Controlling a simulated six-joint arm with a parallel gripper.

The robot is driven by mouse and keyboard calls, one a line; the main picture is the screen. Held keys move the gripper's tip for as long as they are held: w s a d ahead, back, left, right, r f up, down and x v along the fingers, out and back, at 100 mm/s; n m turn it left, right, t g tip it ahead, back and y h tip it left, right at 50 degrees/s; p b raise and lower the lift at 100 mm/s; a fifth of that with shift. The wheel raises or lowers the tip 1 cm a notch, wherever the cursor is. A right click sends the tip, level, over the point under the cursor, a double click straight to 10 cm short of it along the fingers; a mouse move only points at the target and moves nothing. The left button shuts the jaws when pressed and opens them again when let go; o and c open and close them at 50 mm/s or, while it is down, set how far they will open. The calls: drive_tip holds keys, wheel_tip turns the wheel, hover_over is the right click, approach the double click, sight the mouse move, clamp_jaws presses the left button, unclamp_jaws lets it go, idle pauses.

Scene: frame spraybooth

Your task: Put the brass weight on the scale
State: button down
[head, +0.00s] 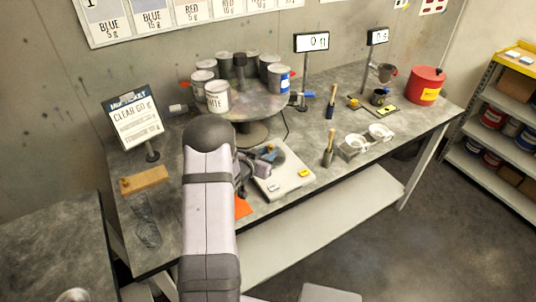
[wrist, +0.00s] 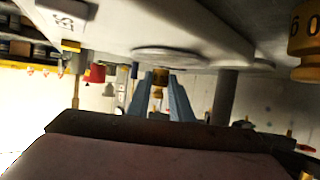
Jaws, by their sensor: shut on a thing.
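The scale (head: 290,183) is a pale slab with a round pan and a yellow button on the bench, right of my arm. In the wrist view, which looks upside down, the scale (wrist: 125,28) fills the top. My gripper (head: 267,156) is over the scale's back part, its blue fingers partly hidden by my arm. In the wrist view my gripper (wrist: 162,82) is shut on the small brass weight (wrist: 160,77), close to the round pan. I cannot tell whether the weight touches the pan.
A turntable with several paint cans (head: 217,96) stands behind the scale. A brush (head: 328,150) and clear cups (head: 353,146) are to its right. A wooden block (head: 145,179) lies at left. A brass-coloured thing with dark marks (wrist: 306,38) shows at the wrist view's right edge.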

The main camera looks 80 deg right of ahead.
drive_tip(key=shift+f, duration=0.5)
drive_tip(key=shift+f, duration=0.1)
drive_tip(key=shift+f, duration=0.15)
drive_tip(key=c, duration=1.6)
unclamp_jaws()
drive_tip(key=shift+r, duration=0.25)
drive_tip(key=b+v, duration=0.2)
drive_tip(key=v, duration=1)
drive_tip(key=shift+b, duration=0.3)
